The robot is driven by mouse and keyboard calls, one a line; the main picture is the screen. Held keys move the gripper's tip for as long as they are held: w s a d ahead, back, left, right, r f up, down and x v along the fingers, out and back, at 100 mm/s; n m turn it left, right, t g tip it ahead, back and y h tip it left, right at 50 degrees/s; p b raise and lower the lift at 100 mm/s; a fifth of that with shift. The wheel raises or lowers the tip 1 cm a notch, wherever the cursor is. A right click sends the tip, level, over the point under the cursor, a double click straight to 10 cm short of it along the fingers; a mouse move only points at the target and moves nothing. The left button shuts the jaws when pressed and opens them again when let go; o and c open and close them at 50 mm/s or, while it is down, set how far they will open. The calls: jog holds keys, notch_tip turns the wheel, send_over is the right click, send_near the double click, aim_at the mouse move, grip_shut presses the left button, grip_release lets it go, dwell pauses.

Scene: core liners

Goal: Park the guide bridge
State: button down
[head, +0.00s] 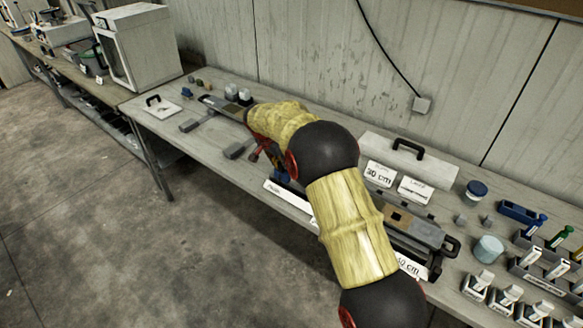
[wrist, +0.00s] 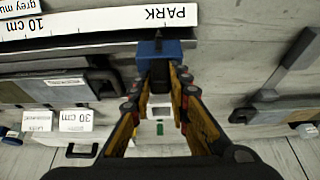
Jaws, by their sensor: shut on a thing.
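The blue block that I take for the guide bridge (wrist: 182,47) sits between my fingertips in the wrist view. My gripper (wrist: 160,72) is shut on it. It lies against a dark rail edge beside a white scale strip (wrist: 95,24) marked "PARK" and "10 cm", near the PARK mark. In the head view my arm covers much of this spot. Only a bit of blue shows below my gripper (head: 270,160), by the white strip (head: 288,197). Whether the bridge touches the rail cannot be told.
A grey core piece in a dark holder (head: 415,228) lies on the bench to the right, with 30 cm cards (head: 380,173) behind it. Grey tools (head: 240,149) lie left.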

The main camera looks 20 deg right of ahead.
jog(key=shift+w+a, duration=0.45)
jog(key=shift+w, duration=0.1)
jog(key=shift+r, duration=0.1)
jog(key=c, duration=1.7)
grip_release()
jog(key=shift+w+a, duration=0.1)
jog(key=v, duration=1.1)
jog(key=shift+r, duration=0.4)
